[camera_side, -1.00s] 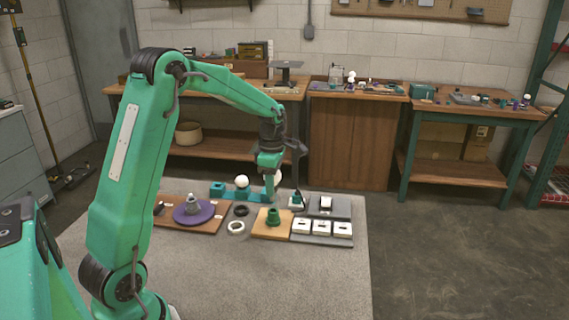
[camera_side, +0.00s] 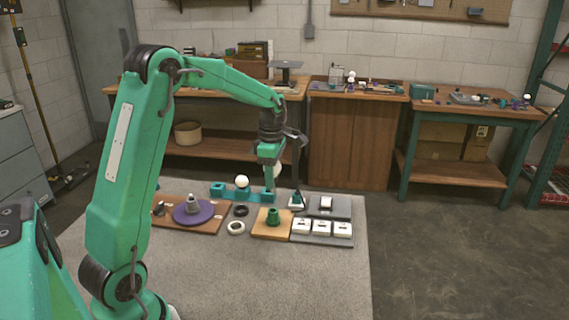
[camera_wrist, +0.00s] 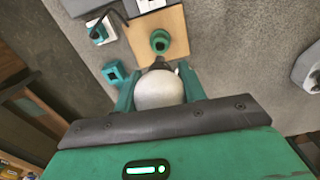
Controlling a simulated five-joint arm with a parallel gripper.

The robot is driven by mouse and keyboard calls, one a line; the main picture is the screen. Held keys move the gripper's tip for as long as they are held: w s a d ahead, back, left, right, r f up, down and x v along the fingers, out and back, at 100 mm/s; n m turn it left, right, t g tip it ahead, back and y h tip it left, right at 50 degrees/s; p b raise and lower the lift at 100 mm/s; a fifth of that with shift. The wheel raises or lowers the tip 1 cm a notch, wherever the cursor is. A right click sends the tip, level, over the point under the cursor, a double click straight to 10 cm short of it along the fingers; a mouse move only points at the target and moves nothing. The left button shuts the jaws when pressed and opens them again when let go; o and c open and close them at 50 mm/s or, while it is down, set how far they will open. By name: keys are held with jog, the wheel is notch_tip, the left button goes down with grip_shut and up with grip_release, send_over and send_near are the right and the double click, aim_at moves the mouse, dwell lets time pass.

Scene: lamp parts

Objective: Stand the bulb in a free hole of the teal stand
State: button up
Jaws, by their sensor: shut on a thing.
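My gripper (camera_wrist: 159,72) is shut on a white round bulb (camera_wrist: 160,92), which sits between its two teal fingers in the wrist view. The bulb's dark narrow end points away from the wrist camera. In the side view my gripper (camera_side: 270,182) is over the right end of the teal stand (camera_side: 256,194), and the held bulb (camera_side: 277,170) shows partly behind a finger. Another white bulb (camera_side: 241,181) stands in the middle of the stand. The stand's left block (camera_side: 217,188) carries no bulb. A square stand block with an empty hole (camera_wrist: 115,73) shows in the wrist view.
A wooden board (camera_side: 272,230) with a green socket (camera_side: 273,217) lies in front of the stand. A purple disc (camera_side: 206,214) with a grey part is at left. Dark and white rings (camera_side: 236,228) lie between. White switch blocks (camera_side: 320,227) sit at right.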

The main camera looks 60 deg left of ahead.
jog(key=shift+a, duration=0.1)
jog(key=shift+w+a+f, duration=0.1)
jog(key=shift+w+a, duration=0.3)
jog(key=shift+a, duration=0.05)
jog(key=w+a+f, duration=0.3)
jog(key=w+a, duration=0.3)
jog(key=a, duration=0.6)
jog(key=shift+n, duration=0.3)
jog(key=shift+f, duration=0.15)
jog(key=shift+f, duration=2.35)
jog(key=shift+f, duration=0.1)
jog(key=shift+f, duration=1.1)
jog(key=shift+f, duration=0.7)
dwell(1.1)
